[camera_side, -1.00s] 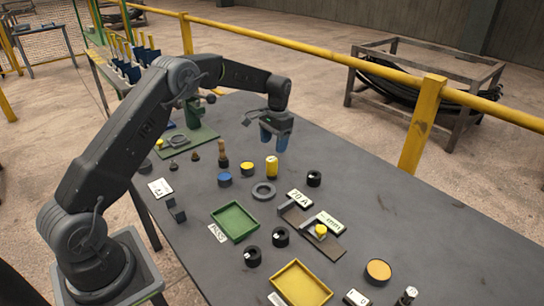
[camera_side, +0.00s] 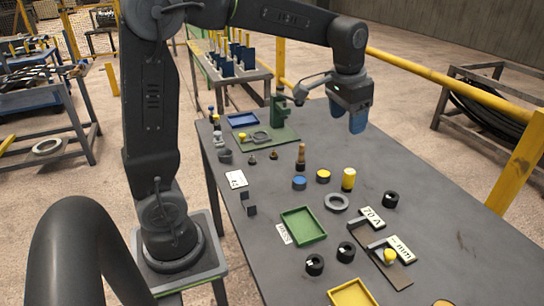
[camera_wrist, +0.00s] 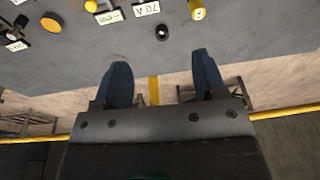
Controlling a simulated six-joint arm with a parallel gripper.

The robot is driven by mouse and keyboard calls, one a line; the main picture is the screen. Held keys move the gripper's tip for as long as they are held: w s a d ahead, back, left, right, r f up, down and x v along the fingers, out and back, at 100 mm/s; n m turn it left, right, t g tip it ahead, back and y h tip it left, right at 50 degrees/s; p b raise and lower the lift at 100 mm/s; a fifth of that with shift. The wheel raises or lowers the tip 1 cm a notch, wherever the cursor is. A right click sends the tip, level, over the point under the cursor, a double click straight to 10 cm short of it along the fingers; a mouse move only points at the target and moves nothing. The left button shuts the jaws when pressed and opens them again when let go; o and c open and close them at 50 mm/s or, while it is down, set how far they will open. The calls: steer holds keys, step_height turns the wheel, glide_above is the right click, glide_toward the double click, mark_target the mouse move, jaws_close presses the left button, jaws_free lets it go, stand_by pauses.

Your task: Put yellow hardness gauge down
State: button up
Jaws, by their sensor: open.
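The yellow hardness gauge, which I take to be the yellow cylinder (camera_side: 348,179), stands upright on the grey table (camera_side: 440,215), just right of the grey ring. Its end also shows at the top edge of the wrist view (camera_wrist: 197,10). My gripper (camera_side: 358,122) is raised above the far part of the table, clear of the cylinder. In the wrist view, its two blue fingers (camera_wrist: 163,75) are spread wide with nothing between them.
A grey ring (camera_side: 336,202), a yellow-topped disc (camera_side: 323,176) and a black ring (camera_side: 391,199) stand near the cylinder. The 70 A card (camera_side: 372,217) and a green tray (camera_side: 303,225) are closer. A yellow rail (camera_side: 430,78) runs behind the table.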

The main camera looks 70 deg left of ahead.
steer(key=s+d+t, duration=0.1)
steer(key=s+d, duration=0.2)
steer(key=s, duration=0.7)
steer(key=s+d+f+t, duration=0.1)
steer(key=s+d+t, duration=0.1)
steer(key=s, duration=0.8)
steer(key=shift+s+d+f+h, duration=0.15)
steer(key=shift+d+f+h, duration=0.15)
steer(key=shift+d, duration=0.25)
